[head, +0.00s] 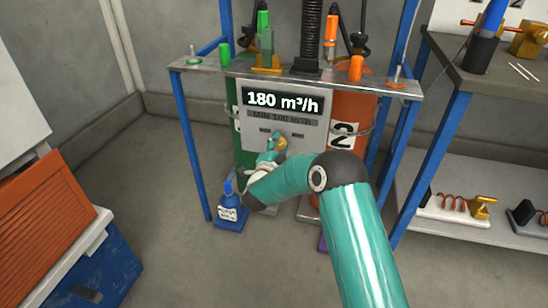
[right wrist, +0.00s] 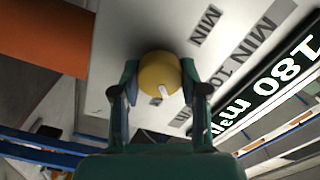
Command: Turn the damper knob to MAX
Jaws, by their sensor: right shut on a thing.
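The damper knob (right wrist: 160,74) is a round yellow knob with a white pointer mark, on a pale panel (head: 247,118). In the head view the knob (head: 281,143) is partly hidden by my gripper. My right gripper (right wrist: 161,82) is shut on the knob, one finger on each side of it. It also shows in the head view (head: 275,147), in front of the panel. The display (head: 283,100) above reads 180 m³/h, with a label of a MIN value under it. In the right wrist view the white mark points toward the lower right. My left gripper is not in view.
The panel hangs under a metal shelf (head: 215,66) on a blue frame, before a green and an orange cylinder (head: 353,108). A blue bottle (head: 230,210) stands at lower left. A workbench (head: 500,85) is at right, an orange and blue cabinet (head: 45,215) at left.

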